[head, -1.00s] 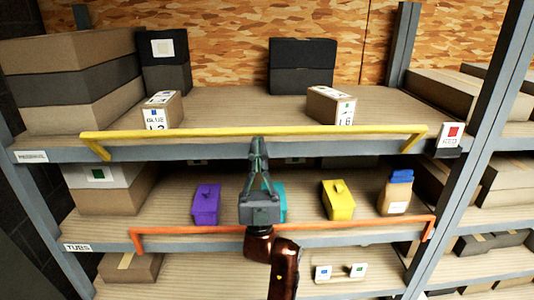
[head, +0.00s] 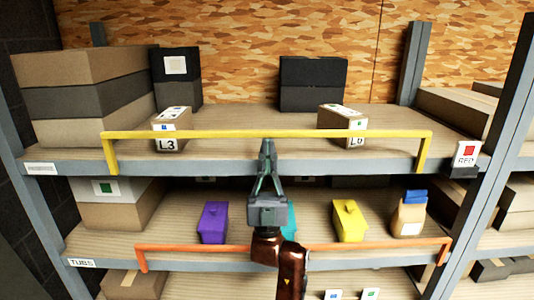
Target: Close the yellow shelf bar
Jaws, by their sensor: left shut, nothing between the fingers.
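The yellow shelf bar (head: 210,134) runs along the front of the upper shelf (head: 230,165). Its two end legs stand almost upright from the shelf's front edge. My left gripper (head: 267,146) is shut and empty, pointing up and forward in front of the shelf. Its fingertips overlap the middle of the yellow bar from the front; whether they touch it I cannot tell. My right gripper is not in view.
Boxes labelled L3 (head: 171,130) and L6 (head: 341,122) stand behind the yellow bar. Below, an orange bar (head: 370,246) fronts the shelf with a purple tub (head: 212,222), a partly hidden teal tub, a yellow tub (head: 348,221) and a bag (head: 409,215).

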